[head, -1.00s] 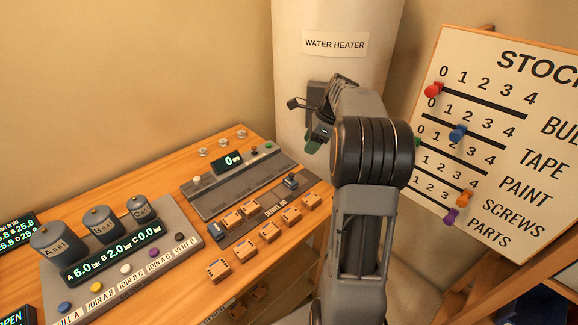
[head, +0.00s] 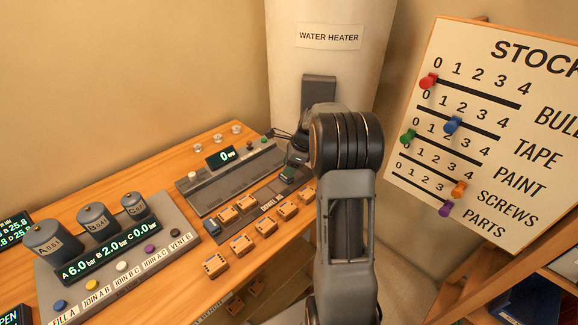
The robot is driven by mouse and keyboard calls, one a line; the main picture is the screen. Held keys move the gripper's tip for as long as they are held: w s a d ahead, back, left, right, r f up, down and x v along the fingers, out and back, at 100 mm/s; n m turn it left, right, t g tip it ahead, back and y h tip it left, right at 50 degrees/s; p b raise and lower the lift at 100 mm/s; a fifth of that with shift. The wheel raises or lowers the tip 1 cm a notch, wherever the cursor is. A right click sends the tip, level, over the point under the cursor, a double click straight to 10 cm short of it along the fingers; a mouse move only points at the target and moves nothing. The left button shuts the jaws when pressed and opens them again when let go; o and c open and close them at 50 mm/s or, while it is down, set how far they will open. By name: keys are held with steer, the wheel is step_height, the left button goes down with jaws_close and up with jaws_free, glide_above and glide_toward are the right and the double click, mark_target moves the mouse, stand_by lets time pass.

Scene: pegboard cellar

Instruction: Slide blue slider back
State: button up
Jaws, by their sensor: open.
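The blue slider (head: 453,124) is a round knob on the second slot of the white stock board (head: 480,50) at the right, the row labelled TAPE. It sits close to the number 2. My gripper (head: 289,172) is well to the left of the board, low over the back right part of the wooden bench. It is open, though its fingertips are small and partly hidden by my arm. It is clear of the blue slider.
The board also carries red (head: 428,81), green (head: 408,136), orange (head: 459,188) and purple (head: 446,209) knobs. A water heater (head: 335,75) stands behind my arm. Consoles with buttons and orange blocks (head: 240,243) crowd the bench (head: 190,290).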

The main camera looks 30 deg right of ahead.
steer(key=shift+c, duration=0.2)
jaws_close()
stand_by(0.3)
